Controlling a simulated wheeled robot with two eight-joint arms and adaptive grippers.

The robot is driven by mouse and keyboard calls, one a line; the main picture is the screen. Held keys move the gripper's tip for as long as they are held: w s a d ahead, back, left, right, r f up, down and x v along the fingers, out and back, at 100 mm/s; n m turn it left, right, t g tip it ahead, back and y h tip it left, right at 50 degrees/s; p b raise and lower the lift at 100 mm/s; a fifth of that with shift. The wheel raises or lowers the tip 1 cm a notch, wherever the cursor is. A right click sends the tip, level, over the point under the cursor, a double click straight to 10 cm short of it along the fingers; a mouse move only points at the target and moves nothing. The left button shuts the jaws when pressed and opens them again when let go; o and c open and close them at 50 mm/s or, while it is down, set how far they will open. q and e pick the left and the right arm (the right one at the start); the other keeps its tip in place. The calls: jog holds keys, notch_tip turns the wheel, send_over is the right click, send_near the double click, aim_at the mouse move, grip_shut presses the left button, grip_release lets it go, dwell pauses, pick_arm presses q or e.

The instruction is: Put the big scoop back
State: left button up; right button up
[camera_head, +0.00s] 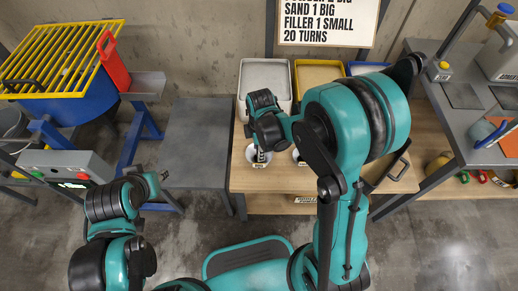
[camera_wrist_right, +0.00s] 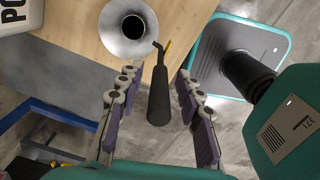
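My right gripper (camera_wrist_right: 158,112) has its two fingers wide apart in the right wrist view. A black handle (camera_wrist_right: 158,95) stands between them, with visible gaps on both sides. The handle's thin neck runs toward a round silver funnel-like piece (camera_wrist_right: 130,28) with a dark centre; I cannot tell whether they are joined. In the head view my right gripper (camera_head: 262,150) is over a round white labelled holder (camera_head: 252,160) at the wooden table's front left, hiding much of it. A second holder (camera_head: 298,156) is partly hidden by my arm. My left gripper (camera_head: 158,182) is at the lower left, away from the table.
White (camera_head: 266,76), yellow (camera_head: 318,72) and blue-edged (camera_head: 366,68) bins stand at the table's back (camera_head: 270,180). A grey bench (camera_head: 195,145) is left of it. A blue mixer with a yellow grid (camera_head: 62,58) is far left; a grey workbench (camera_head: 480,135) is right.

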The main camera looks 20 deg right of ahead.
jog(key=shift+r, duration=0.2)
notch_tip(320, 180, up, 11)
jog(key=p, duration=0.4)
jog(key=shift+d+p, duration=0.1)
jog(key=shift+p, duration=0.25)
jog(key=shift+s+r, duration=0.15)
jog(key=shift+r, duration=0.5)
jog(key=s+d+r+m+t, duration=0.4)
jog(key=s+r+m+t, duration=0.3)
jog(key=m, duration=1)
jog(key=s+r, duration=0.2)
jog(key=s, duration=0.1)
jog(key=shift+d+m, duration=0.25)
jog(key=shift+m, duration=0.05)
jog(key=shift+s+d, duration=0.1)
